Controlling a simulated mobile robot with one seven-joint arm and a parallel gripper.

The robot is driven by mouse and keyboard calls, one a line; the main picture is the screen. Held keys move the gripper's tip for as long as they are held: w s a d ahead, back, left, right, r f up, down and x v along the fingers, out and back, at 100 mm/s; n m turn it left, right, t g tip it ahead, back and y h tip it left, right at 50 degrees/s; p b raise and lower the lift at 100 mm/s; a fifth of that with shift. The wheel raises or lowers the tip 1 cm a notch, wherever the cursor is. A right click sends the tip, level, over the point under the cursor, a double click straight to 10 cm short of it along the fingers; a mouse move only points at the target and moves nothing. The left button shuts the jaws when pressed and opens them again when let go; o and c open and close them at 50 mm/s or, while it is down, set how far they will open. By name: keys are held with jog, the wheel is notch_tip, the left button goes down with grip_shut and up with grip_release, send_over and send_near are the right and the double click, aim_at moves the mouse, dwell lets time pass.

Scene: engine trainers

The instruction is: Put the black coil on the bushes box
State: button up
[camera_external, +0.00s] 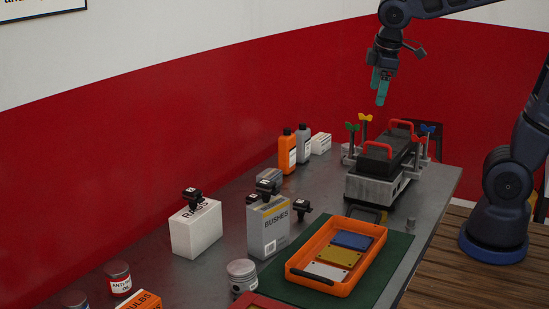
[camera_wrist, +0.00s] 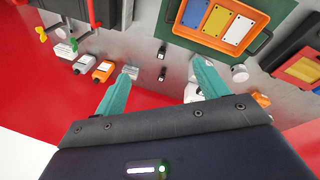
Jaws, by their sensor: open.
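The grey bushes box (camera_external: 268,228) stands on the table left of the orange tray. A black coil (camera_external: 301,208) shows just right of it. Another dark coil (camera_external: 267,187) shows at its top edge; I cannot tell whether it rests on the box or stands behind. A further black coil (camera_external: 192,197) sits on the white rags box (camera_external: 196,231). The wrist view shows two small black coils, an upper one (camera_wrist: 163,50) and a lower one (camera_wrist: 162,73), between the teal fingers. My gripper (camera_external: 382,88) is open and empty, high above the table's far end.
The orange tray (camera_external: 293,275) with coloured plates lies on a green mat (camera_external: 388,278). A black engine part with red handles (camera_external: 376,150) stands on a metal stand below my gripper. An orange bottle (camera_external: 287,150) and a grey bottle (camera_external: 304,146) stand near the wall.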

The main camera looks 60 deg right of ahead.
jog(key=s+d+m+t, duration=0.1)
jog(key=s+d+m, duration=0.1)
jog(key=s, duration=0.4)
jog(key=s+d+f+m+t+y, duration=0.1)
jog(key=s+d+m, duration=0.2)
jog(key=s, duration=0.3)
jog(key=shift+f+m+y, duration=0.2)
jog(key=shift+m+y, duration=0.1)
jog(key=shift+m, duration=0.1)
